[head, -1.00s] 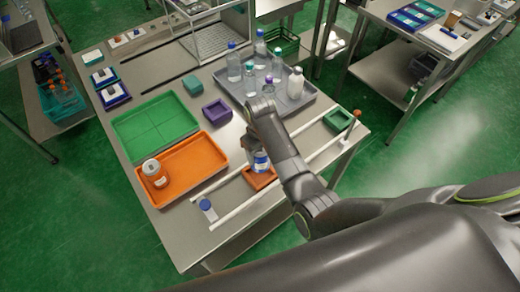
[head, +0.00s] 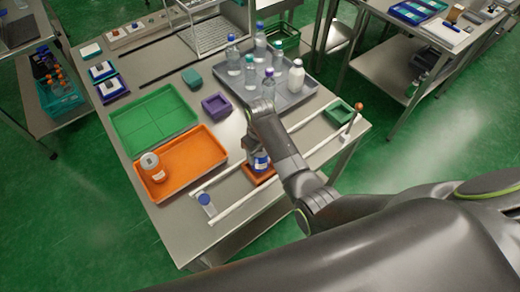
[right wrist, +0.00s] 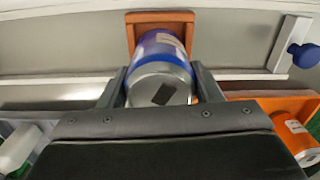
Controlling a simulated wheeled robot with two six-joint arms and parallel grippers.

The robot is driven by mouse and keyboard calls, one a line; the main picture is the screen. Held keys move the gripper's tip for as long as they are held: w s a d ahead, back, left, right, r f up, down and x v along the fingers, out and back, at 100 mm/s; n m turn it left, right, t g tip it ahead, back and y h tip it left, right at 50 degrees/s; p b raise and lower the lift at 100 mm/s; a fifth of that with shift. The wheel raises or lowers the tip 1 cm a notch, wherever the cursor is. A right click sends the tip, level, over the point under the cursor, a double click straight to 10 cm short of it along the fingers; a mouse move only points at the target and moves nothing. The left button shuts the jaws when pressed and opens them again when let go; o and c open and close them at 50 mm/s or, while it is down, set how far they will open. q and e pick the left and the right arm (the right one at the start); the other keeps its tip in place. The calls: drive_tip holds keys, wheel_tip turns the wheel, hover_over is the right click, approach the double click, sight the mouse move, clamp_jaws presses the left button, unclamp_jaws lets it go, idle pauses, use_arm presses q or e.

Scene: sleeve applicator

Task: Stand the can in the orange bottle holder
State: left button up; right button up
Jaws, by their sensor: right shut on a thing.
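The can (head: 261,163), silver-ended with a blue and white label, is between the fingers of my right gripper (head: 258,152), which is shut on it. In the right wrist view the can (right wrist: 160,70) fills the gap between the fingers. The orange bottle holder (head: 259,177) is a small square frame between two white rails. The can is over the holder, its lower end at or just above the opening; whether it touches is hidden. The holder's edge (right wrist: 160,17) shows behind the can in the wrist view. My left gripper is not in view.
A green holder (head: 340,113) sits at the rails' right end. A grey tray (head: 297,98) of bottles stands behind.

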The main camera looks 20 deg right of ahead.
drive_tip(key=shift+f+b, duration=0.45)
drive_tip(key=shift+f, duration=0.6)
drive_tip(key=o, duration=1.6)
drive_tip(key=shift+o, duration=0.2)
wheel_tip(320, 180, up, 4)
drive_tip(key=p, duration=0.3)
drive_tip(key=shift+f, duration=0.15)
drive_tip(key=shift+r, duration=2.65)
